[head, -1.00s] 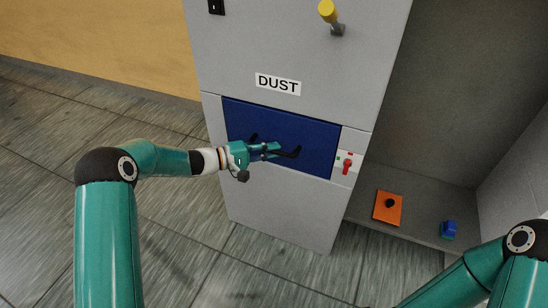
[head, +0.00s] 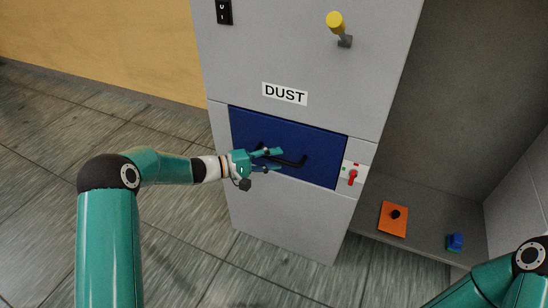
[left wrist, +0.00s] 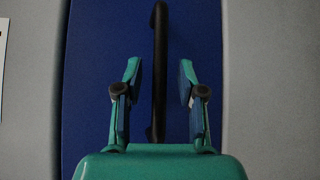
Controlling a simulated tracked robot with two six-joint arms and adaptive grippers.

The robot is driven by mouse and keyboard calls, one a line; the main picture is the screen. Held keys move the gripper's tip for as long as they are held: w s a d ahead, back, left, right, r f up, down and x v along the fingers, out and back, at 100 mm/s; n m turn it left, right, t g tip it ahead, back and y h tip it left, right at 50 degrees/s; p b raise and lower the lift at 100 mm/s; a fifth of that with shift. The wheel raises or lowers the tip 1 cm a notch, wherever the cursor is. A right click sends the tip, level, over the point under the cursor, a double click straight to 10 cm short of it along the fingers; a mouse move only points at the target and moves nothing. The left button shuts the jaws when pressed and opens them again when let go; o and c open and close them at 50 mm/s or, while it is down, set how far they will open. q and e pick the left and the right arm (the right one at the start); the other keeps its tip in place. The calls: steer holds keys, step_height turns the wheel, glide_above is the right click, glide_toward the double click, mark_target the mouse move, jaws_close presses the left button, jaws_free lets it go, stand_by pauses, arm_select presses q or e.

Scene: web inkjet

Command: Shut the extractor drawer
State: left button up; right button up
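The extractor drawer (head: 325,172) is a blue front in the grey cabinet, below the DUST label. It looks about level with the cabinet face, though I cannot tell for sure. Its black bar handle (head: 300,161) runs across the front. My left gripper (head: 279,160) is in front of the drawer at the handle, with its fingers apart. In the left wrist view the handle (left wrist: 160,30) passes between the spread fingertips, with a gap on both sides. The blue front (left wrist: 95,60) lies behind. My right gripper is out of view; only part of that arm shows.
A red switch (head: 352,177) is just right of the drawer. A yellow knob (head: 335,21) and a black switch (head: 224,11) are above. An orange plate (head: 393,219) and a blue object (head: 455,242) sit in the recess at right. The floor at left is clear.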

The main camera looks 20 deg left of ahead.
arm_select(q)
steer(key=v, duration=1.1)
steer(key=shift+w+f, duration=0.1)
steer(key=s+d+f+g+y, duration=0.25)
steer(key=s+d+f, duration=0.2)
steer(key=f, duration=0.35)
steer(key=s+d+f+g+y, duration=0.1)
steer(key=s+d+f+g, duration=0.3)
steer(key=s+f, duration=0.3)
steer(key=s+d+f+m+g+y, duration=0.1)
steer(key=s+d+f+m+y, duration=0.2)
steer(key=s+f, duration=0.45)
steer(key=s+d+f+m+g+y, duration=0.2)
steer(key=s+f+m+y, duration=0.15)
steer(key=s, duration=0.75)
step_height(320, 180, up, 28)
steer(key=p, duration=2.8)
steer(key=shift+w+h+p, duration=0.25)
steer(key=shift+h+p, duration=0.1)
steer(key=shift+h, duration=0.05)
steer(key=shift+d+t, duration=0.1)
steer(key=shift+t, duration=0.15)
